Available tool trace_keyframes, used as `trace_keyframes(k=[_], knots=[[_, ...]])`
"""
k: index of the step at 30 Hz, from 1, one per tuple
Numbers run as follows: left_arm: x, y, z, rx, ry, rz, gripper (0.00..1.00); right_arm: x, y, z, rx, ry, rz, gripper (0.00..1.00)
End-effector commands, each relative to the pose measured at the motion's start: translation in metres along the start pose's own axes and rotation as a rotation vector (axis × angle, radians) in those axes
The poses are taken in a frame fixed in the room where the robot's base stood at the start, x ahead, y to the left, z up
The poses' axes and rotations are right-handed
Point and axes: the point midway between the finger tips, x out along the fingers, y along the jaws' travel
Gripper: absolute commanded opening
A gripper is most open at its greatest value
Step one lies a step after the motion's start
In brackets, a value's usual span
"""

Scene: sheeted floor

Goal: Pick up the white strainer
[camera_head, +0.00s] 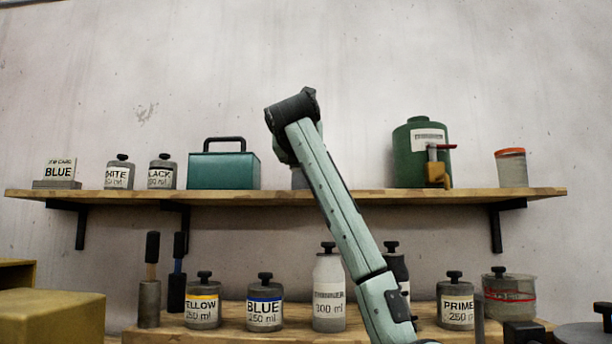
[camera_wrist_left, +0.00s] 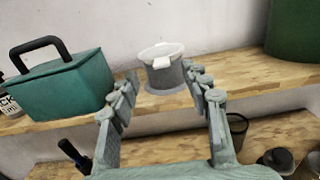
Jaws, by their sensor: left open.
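The white strainer (camera_wrist_left: 158,52) sits on top of a grey cup (camera_wrist_left: 166,77) on the upper shelf, seen in the left wrist view. It has a white rim and a small tab at the front. My left gripper (camera_wrist_left: 161,76) is open, its fingers pointing at the cup and strainer from the near side, one to each side in the picture. I cannot tell the remaining distance. In the head view my arm hides the strainer; only a bit of a grey object (camera_head: 298,178) shows beside the arm. My right gripper is not in view.
On the upper shelf (camera_head: 340,196), a teal toolbox (camera_head: 224,170) stands left of the cup and a green tank (camera_head: 412,160) right of it. Several jars and bottles stand on the lower shelf, including a blue-labelled jar (camera_head: 264,306). The wall is close behind.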

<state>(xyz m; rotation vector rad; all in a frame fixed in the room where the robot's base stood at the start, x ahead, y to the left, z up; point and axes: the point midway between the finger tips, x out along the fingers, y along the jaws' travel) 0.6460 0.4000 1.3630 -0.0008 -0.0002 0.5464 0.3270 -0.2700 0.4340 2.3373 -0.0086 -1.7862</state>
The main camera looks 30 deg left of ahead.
Motion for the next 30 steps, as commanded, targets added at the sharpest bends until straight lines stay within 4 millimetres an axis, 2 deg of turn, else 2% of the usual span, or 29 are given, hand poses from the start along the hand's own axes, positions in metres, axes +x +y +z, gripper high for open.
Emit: trace_keyframes(k=[9, 12, 20, 23, 30], knots=[[0.045, -0.001, 0.004, 0.001, 0.003, 0.004, 0.47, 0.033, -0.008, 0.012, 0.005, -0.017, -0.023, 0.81], [0.054, -0.002, 0.003, 0.001, 0.002, 0.004, 0.47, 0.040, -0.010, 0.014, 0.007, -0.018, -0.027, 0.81], [0.058, -0.002, 0.001, 0.000, 0.000, 0.004, 0.47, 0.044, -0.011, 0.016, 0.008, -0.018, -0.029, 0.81], [0.057, -0.002, 0.001, 0.000, 0.000, 0.004, 0.37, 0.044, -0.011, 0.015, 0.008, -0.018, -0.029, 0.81], [0.057, -0.002, 0.002, 0.000, 0.000, 0.004, 0.08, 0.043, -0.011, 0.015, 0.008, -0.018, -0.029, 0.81]])
